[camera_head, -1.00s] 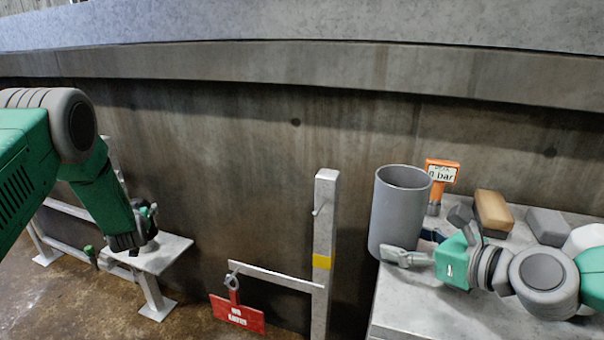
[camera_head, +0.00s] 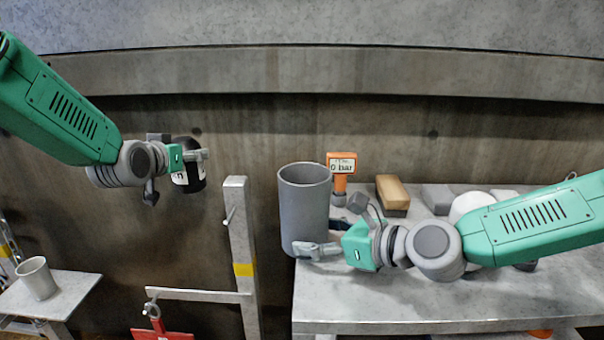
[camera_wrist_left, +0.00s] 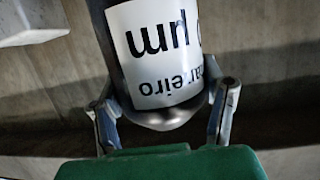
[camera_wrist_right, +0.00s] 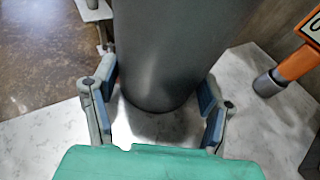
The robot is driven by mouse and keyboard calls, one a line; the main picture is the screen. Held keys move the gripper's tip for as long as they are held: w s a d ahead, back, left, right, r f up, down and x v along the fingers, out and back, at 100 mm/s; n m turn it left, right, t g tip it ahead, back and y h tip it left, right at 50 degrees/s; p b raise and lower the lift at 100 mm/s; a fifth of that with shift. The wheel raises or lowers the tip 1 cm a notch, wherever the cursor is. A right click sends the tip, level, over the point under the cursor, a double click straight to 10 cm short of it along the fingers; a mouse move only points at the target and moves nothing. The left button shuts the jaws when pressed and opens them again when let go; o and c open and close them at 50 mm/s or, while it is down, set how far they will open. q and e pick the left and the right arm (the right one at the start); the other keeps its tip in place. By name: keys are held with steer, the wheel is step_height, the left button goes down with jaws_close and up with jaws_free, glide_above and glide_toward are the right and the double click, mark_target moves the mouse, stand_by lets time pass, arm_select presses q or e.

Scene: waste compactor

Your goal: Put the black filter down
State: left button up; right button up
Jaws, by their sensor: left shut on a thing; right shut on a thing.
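The black filter (camera_head: 188,182), a dark cylinder with a white printed label, hangs in the air in front of the concrete wall, left of the upright post. My left gripper (camera_head: 197,156) is shut on it; the left wrist view shows the filter (camera_wrist_left: 155,50) between both fingers (camera_wrist_left: 165,105). My right gripper (camera_head: 318,248) is shut around the lower part of a tall grey open cylinder (camera_head: 303,210) at the left end of the table. The right wrist view shows this cylinder (camera_wrist_right: 165,50) between the fingers. Whether it touches the table is unclear.
The grey table (camera_head: 400,312) carries an orange gauge (camera_head: 341,166) reading 0 bar, a brown-topped block (camera_head: 392,192), grey blocks and a white round thing. A grey cup (camera_head: 36,278) stands on a low shelf (camera_head: 68,288) at left. A post (camera_head: 240,250) stands between.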

arm_select(q)
steer(key=s+d+r+m+g+h, duration=0.1)
steer(key=s+d+r+m+h, duration=0.15)
steer(key=d+r, duration=0.4)
steer(key=s+d+r+m+h, duration=0.2)
steer(key=s+d+r+h, duration=0.1)
steer(key=d, duration=0.6)
step_height(320, 180, up, 7)
steer(key=m+g+h, duration=0.3)
steer(key=m+h, duration=0.1)
glide_above(305, 187)
steer(key=w, duration=0.5)
step_height(305, 187, down, 10)
steer(key=shift+r, duration=0.25)
steer(key=shift+s+f, duration=0.1)
steer(key=shift+s, duration=0.05)
steer(key=o, duration=1.6)
